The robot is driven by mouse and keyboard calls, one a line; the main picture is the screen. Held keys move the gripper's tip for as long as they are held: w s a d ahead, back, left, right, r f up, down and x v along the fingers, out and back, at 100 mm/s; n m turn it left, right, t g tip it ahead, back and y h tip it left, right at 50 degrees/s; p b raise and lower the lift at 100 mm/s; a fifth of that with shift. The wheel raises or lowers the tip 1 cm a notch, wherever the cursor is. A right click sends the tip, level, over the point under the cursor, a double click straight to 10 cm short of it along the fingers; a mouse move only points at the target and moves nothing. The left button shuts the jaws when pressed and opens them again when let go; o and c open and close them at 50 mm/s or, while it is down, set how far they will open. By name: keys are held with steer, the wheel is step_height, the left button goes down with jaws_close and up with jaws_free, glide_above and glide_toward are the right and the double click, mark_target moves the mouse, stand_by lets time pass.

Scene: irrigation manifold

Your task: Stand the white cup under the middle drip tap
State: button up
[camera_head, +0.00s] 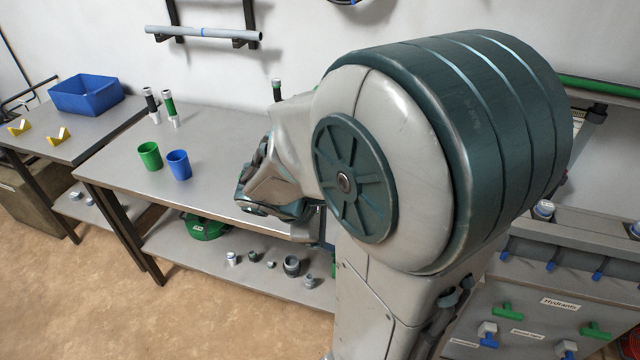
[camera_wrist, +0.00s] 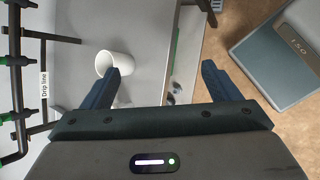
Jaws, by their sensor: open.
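The white cup (camera_wrist: 118,62) is on the grey bench top in the wrist view, its round mouth toward the left of the picture. My gripper (camera_wrist: 160,68) is open, with nothing between its two blue fingers. The left finger overlaps the cup's lower right edge in the picture; I cannot tell whether they touch. A dark pipe with green fittings (camera_wrist: 18,60) runs along the left edge, beside a "Drip line" label (camera_wrist: 44,85). Which fitting is the middle tap is unclear. In the head view my arm hides the cup, the drip line and my fingertips.
On the bench (camera_head: 215,130) in the head view stand a green cup (camera_head: 150,156), a blue cup (camera_head: 179,165) and two fittings with black and green grips (camera_head: 170,108). A blue bin (camera_head: 86,95) is on the left table. Small parts lie on the lower shelf (camera_head: 200,258).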

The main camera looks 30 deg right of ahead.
steer(key=w+d+f+n+t+h+b, duration=0.1)
steer(key=w+d+f+n, duration=0.2)
steer(key=w+n, duration=0.1)
steer(key=w+d+f+n+t+h+b, duration=0.1)
steer(key=w+d+f+n+h, duration=0.1)
steer(key=w+d+f+n, duration=0.2)
steer(key=w+d+f+n+t+h+b, duration=0.1)
steer(key=w+d+f+n+t+h, duration=0.1)
steer(key=w+d+f+n, duration=0.1)
steer(key=shift+w+d+f+n, duration=0.35)
steer(key=shift+w+d+n, duration=0.25)
steer(key=shift+w+d, duration=0.15)
steer(key=shift+w+x, duration=0.15)
steer(key=shift+x, duration=1.25)
steer(key=shift+w+x, duration=0.15)
steer(key=shift+x, duration=1.25)
steer(key=shift+a, duration=0.15)
steer(key=c, duration=1.1)
steer(key=shift+c, duration=0.2)
